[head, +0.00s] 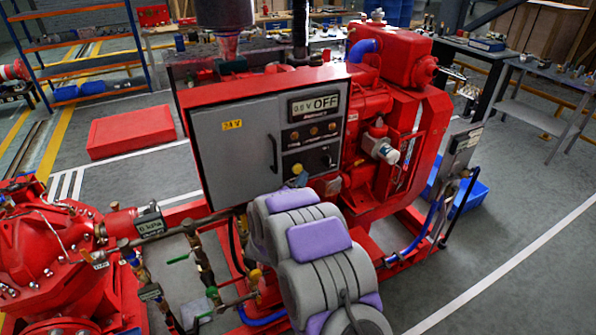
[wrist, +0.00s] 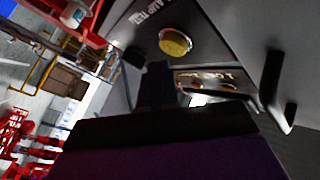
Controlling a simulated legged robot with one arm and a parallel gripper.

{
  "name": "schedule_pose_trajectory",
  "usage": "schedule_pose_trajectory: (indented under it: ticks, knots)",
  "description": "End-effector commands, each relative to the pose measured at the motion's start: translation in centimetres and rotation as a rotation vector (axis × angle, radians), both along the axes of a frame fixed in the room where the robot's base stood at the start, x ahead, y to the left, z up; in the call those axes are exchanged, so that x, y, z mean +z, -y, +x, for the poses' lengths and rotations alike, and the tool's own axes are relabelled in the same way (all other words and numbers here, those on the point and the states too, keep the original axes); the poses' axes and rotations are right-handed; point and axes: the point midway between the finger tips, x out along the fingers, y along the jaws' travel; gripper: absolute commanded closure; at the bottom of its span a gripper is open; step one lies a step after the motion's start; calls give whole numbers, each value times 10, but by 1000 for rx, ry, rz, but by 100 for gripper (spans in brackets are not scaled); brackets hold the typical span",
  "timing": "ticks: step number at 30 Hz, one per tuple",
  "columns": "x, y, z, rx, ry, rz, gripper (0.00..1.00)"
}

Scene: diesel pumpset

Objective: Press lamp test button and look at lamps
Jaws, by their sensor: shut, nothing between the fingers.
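The grey control panel (head: 222,140) of the red pumpset faces me in the head view. In the wrist view a round yellow button (wrist: 175,41) sits on the panel beside partly readable "LAMP TEST" lettering. In the head view the yellow button (head: 297,168) shows just above my gripper (head: 302,179). My gripper (wrist: 158,72) is shut and empty, its dark tip close to the button; I cannot tell whether they touch. A row of small amber-brown lamps (head: 313,133) sits below the display (head: 313,104), which reads 0.0 V OFF. I cannot tell whether the lamps are lit.
A black door handle (head: 272,153) stands out from the panel left of the button. A black knob (head: 326,161) is to its right. Pipes and valves (head: 200,250) run below the panel. Open grey floor (head: 480,250) lies to the right.

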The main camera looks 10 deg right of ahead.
Motion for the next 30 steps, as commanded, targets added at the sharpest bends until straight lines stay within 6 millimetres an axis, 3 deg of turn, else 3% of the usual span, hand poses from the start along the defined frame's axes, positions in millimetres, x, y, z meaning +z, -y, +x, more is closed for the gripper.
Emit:
schedule_pose_trajectory:
  ticks: [30]
  knots:
    - [2, -3, 11, -1, 1, 0, 100]
